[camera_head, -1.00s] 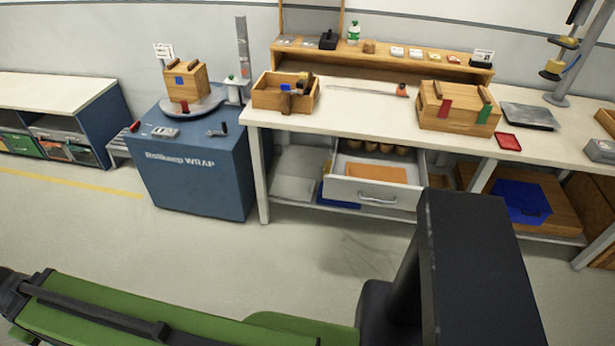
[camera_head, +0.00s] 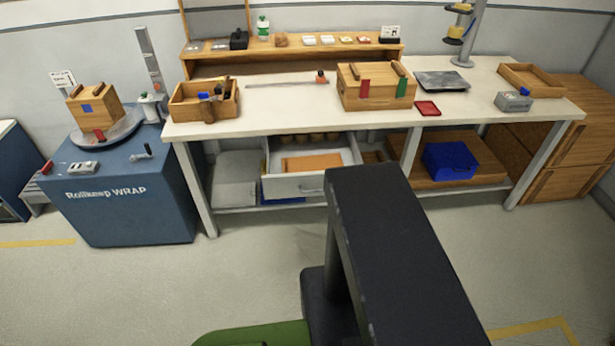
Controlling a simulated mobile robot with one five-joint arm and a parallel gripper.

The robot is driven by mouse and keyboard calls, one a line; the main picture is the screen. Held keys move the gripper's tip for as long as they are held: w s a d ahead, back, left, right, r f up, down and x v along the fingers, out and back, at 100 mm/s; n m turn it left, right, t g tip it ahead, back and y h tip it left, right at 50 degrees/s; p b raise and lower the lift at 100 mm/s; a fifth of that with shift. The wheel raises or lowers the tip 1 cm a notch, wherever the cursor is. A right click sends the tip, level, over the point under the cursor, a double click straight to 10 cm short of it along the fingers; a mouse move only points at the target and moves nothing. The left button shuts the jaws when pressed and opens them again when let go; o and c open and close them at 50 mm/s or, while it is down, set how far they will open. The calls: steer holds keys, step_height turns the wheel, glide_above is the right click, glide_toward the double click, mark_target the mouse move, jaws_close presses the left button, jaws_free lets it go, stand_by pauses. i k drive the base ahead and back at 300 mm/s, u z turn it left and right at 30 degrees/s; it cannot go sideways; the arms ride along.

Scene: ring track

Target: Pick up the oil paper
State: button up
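A flat orange-brown sheet or stack (camera_head: 311,163) lies in an open drawer (camera_head: 300,185) under the workbench. It may be the oil paper, but no label shows. Several round, light-brown things stand at the back of the drawer, partly hidden by the bench top. The drawer is pulled out towards me. My gripper is not in view. A black part of my own body stands in the foreground, close below the drawer in the picture.
The workbench (camera_head: 290,108) holds a wooden toolbox (camera_head: 205,102), a wooden crate (camera_head: 372,90) and a red tray (camera_head: 427,108). A blue wrapping machine (camera_head: 125,195) stands at left. A blue bin (camera_head: 450,161) sits on the lower shelf. The floor before the bench is clear.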

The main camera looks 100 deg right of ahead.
mark_target(314, 163)
steer(key=z, duration=0.05)
steer(key=i, duration=1.75)
steer(key=k, duration=0.1)
steer(key=z, duration=2.95)
steer(key=i, duration=1.5)
steer(key=z, duration=0.05)
